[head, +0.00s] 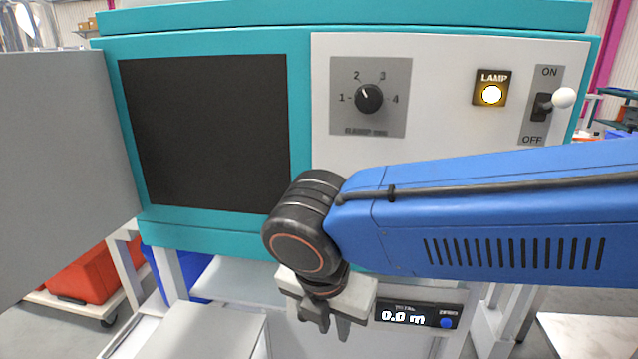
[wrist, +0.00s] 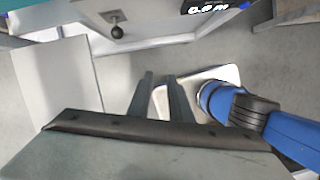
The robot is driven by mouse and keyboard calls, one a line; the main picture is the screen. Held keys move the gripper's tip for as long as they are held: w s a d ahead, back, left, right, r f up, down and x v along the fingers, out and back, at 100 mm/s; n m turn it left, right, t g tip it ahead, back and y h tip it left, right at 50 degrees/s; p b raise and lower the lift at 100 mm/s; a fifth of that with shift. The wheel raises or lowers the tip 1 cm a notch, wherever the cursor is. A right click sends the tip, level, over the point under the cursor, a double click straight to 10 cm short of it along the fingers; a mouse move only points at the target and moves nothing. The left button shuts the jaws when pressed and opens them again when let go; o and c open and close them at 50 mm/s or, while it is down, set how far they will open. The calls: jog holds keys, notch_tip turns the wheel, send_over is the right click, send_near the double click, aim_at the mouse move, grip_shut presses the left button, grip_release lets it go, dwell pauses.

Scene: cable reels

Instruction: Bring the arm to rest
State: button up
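My gripper (head: 333,330) hangs below the blue arm in the head view, pointing down in front of the lower part of the teal cabinet (head: 215,232). Its two fingers stand apart with nothing held between them. The wrist view also shows the gripper (wrist: 159,77), with its fingers apart over the grey floor. The blue arm reaches in from the right and covers the lower right of the cabinet's front.
The white panel carries a dial (head: 369,98) pointing near 2, a lit lamp (head: 492,94) and a white-knobbed lever switch (head: 563,98). A display (head: 417,316) below reads 0.0 m. A grey panel (head: 65,165) stands at left. Red bins (head: 85,275) sit behind it.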

jog(key=d+f+m, duration=0.2)
jog(key=d+m, duration=1.1)
jog(key=m, duration=0.2)
jog(key=s+d+f+m+t+y, duration=0.1)
jog(key=d+f+m, duration=0.2)
jog(key=d+m, duration=1)
jog(key=m, duration=0.2)
jog(key=shift+d+m+t, duration=0.2)
jog(key=shift+m+t, duration=0.1)
jog(key=shift+m, duration=0.1)
